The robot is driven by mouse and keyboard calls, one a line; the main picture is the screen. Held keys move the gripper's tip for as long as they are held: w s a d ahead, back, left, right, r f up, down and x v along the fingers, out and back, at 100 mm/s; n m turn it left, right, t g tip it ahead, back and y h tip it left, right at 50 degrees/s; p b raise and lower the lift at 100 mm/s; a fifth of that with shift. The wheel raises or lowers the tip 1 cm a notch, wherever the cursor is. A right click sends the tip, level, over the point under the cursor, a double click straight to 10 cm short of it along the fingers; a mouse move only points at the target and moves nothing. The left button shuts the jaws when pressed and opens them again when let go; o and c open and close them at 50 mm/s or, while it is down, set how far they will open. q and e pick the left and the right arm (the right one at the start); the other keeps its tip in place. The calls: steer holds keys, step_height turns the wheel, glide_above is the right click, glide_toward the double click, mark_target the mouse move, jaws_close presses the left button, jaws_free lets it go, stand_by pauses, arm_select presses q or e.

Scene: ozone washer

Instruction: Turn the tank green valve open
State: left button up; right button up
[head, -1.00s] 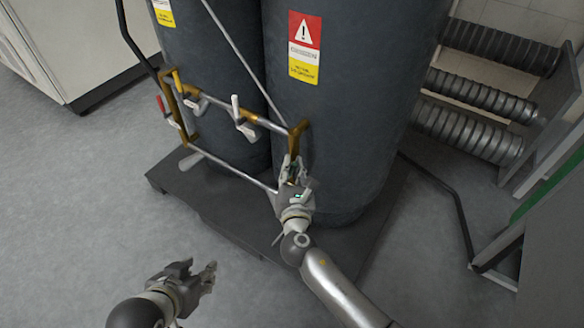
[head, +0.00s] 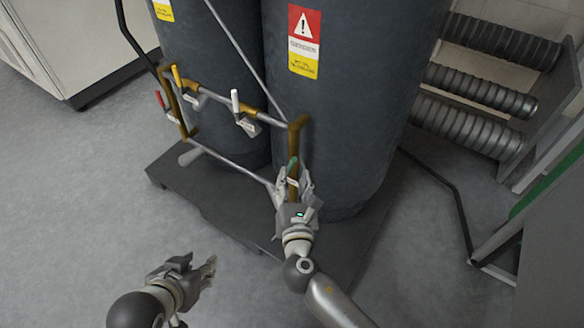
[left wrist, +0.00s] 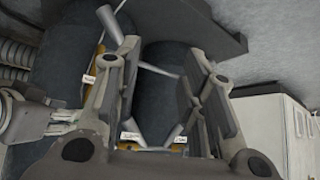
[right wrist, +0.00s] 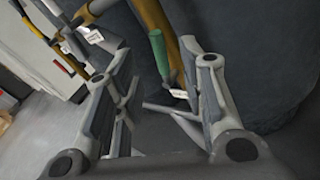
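The green valve handle (right wrist: 159,52) stands nearly upright on the brass pipe (right wrist: 152,18) in the right wrist view. In the head view, the green handle (head: 293,166) shows small on the lower right of the pipe frame, just beyond my right gripper (head: 293,186). The right gripper (right wrist: 158,95) is open, and the handle appears between and beyond its fingers; I cannot tell whether they touch it. The dark tank (head: 335,110) stands behind. My left gripper (head: 206,272) is open and empty, low at the left, away from the valves.
Valves with red (head: 160,99), yellow (head: 177,76) and white (head: 235,102) handles sit further left on the pipes. The tanks stand on a dark pallet (head: 225,212). Ribbed cylinders (head: 470,128) lie in a rack at the right. The floor at the left is clear.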

steer(key=s, duration=0.5)
steer(key=shift+s+r, duration=0.2)
steer(key=shift+s, duration=0.15)
